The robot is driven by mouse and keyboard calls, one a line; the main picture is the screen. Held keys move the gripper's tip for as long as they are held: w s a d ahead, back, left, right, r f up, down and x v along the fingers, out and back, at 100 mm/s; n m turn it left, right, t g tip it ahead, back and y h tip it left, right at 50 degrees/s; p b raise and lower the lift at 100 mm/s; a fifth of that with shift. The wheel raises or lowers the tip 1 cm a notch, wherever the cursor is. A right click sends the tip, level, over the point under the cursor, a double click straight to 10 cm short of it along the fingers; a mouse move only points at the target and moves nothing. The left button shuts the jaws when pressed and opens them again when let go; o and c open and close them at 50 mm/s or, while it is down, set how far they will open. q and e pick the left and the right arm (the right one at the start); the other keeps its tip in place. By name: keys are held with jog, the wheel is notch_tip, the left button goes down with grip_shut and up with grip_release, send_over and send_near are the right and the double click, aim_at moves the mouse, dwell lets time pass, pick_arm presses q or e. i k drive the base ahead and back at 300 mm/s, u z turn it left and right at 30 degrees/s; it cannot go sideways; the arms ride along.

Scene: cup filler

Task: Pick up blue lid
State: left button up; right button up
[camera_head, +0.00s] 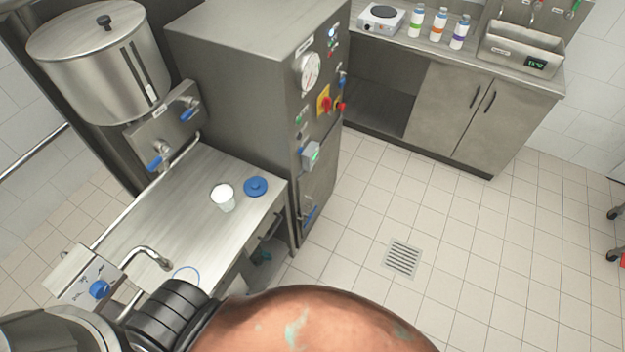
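The blue lid (256,186) is a round disc with a small raised knob on top. It lies on the steel worktop (165,215), near its right end and close to the tall steel cabinet. Neither of my grippers shows in this view. Part of my own arm fills the bottom edge, well apart from the lid.
A large steel tank (100,62) with blue-handled taps stands behind the worktop. The tall steel cabinet (240,75) with gauge and switches rises behind the lid. A curved spout (150,254) and control box (84,280) are at the worktop's front left.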

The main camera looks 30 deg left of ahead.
aim_at(255, 186)
jog(key=z, duration=0.4)
jog(key=i, duration=1.6)
jog(key=u, duration=0.25)
